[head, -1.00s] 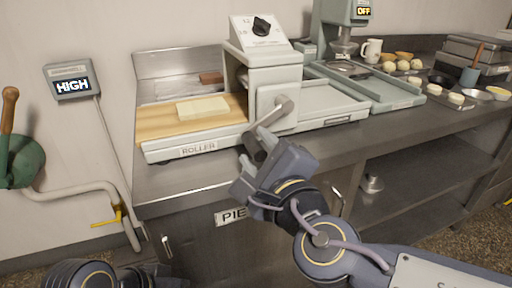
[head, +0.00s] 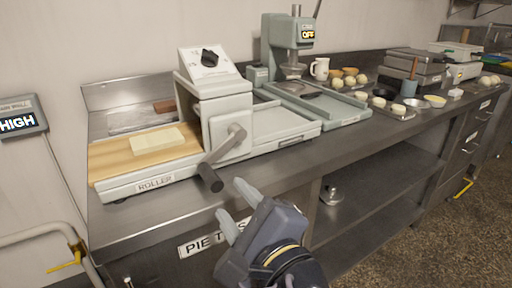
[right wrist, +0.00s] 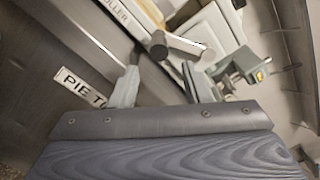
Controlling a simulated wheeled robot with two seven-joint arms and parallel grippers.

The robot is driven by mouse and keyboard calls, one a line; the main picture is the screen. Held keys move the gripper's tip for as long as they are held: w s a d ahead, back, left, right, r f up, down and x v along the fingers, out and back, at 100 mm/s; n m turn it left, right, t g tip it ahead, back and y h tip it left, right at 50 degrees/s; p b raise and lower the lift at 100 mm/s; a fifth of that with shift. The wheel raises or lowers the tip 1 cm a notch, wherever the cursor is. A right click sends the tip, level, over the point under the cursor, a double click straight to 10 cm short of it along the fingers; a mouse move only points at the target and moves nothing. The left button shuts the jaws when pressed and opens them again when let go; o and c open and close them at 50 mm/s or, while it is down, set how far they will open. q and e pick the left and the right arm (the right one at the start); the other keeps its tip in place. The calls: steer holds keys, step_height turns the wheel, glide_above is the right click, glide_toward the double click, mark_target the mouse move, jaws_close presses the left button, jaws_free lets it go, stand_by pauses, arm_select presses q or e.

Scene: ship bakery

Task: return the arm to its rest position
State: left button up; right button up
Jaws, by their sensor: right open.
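My right gripper (head: 233,208) is open and empty in the head view, in front of the counter's front edge. Its two fingers also show apart in the right wrist view (right wrist: 160,88). The roller machine's crank handle (head: 211,178) hangs down toward the front, a little up and left of the fingers and apart from them in the head view. The crank also shows beyond the fingers in the right wrist view (right wrist: 178,46). My left gripper is not in view.
The roller machine (head: 225,110) stands on the steel counter (head: 330,150), with a pale dough slab (head: 158,140) on its wooden board. A press (head: 288,45) reading OFF stands behind. A HIGH display (head: 18,122) hangs at left. Floor at right (head: 430,245) is clear.

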steer(key=w+d+f+m+g+h, duration=0.15)
steer(key=d+f+m+h, duration=0.4)
steer(key=d+m, duration=0.7)
steer(key=w+d+f+m+g+h, duration=0.15)
steer(key=d+f+m+h, duration=0.4)
steer(key=d+m, duration=0.65)
steer(key=s+d+f+m+g+y, duration=0.1)
steer(key=s+d+f+m+g, duration=0.3)
steer(key=m, duration=0.7)
steer(key=s+d+f+m+g, duration=0.1)
steer(key=s+f+m, duration=0.45)
steer(key=m, duration=0.45)
steer(key=s+a+m+y, duration=0.3)
steer(key=s+m+y, duration=0.1)
steer(key=m, duration=0.7)
step_height(320, 180, up, 26)
steer(key=g+p, duration=0.1)
steer(key=p, duration=2.6)
steer(key=shift+w+r+n+p, duration=0.15)
steer(key=shift+w+n+p, duration=0.1)
steer(key=shift+n+p, duration=0.15)
